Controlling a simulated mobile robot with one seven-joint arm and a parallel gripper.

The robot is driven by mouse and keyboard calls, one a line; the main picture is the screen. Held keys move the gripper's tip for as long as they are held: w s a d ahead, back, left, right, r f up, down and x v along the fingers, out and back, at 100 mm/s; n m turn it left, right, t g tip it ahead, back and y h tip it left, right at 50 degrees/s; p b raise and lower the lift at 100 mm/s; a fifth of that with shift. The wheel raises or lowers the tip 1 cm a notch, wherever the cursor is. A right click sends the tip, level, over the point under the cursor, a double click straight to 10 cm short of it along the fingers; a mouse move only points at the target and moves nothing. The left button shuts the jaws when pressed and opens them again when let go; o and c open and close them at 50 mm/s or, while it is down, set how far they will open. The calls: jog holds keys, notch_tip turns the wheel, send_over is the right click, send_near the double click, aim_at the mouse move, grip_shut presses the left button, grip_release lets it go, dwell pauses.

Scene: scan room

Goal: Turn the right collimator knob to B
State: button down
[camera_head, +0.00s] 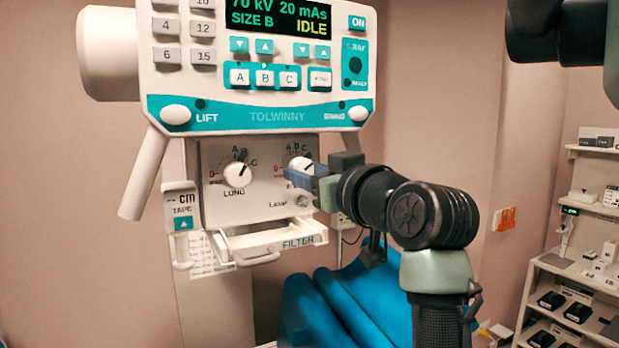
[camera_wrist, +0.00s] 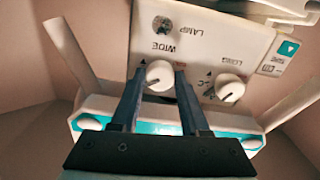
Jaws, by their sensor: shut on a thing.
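The right collimator knob (camera_head: 299,163) is white and round, on the pale collimator panel (camera_head: 218,206), under a dial lettered A, B, C with a red 0 at its left. My gripper (camera_head: 303,173) comes from the right and partly covers this knob and its label. In the wrist view, which is upside down, the knob (camera_wrist: 160,77) marked WIDE sits between my two dark blue fingers (camera_wrist: 160,70); my gripper is shut on it. I cannot read which letter its pointer faces. The left knob (camera_head: 237,175), marked LONG, is free, with its pointer turned toward the upper right.
The control console (camera_head: 262,117), with a display reading SIZE B and IDLE, hangs just above the panel. A filter tray (camera_head: 283,243) juts out below. A tape holder (camera_head: 180,211) hangs at the left. Blue padding (camera_head: 335,305) lies underneath; shelves (camera_head: 575,265) stand far right.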

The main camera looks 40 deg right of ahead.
jog(key=n+b, duration=0.5)
jog(key=n, duration=0.4)
jog(key=shift+d, duration=0.1)
jog(key=shift+n, duration=0.4)
jog(key=shift+c, duration=2)
grip_release()
jog(key=shift+a, duration=0.2)
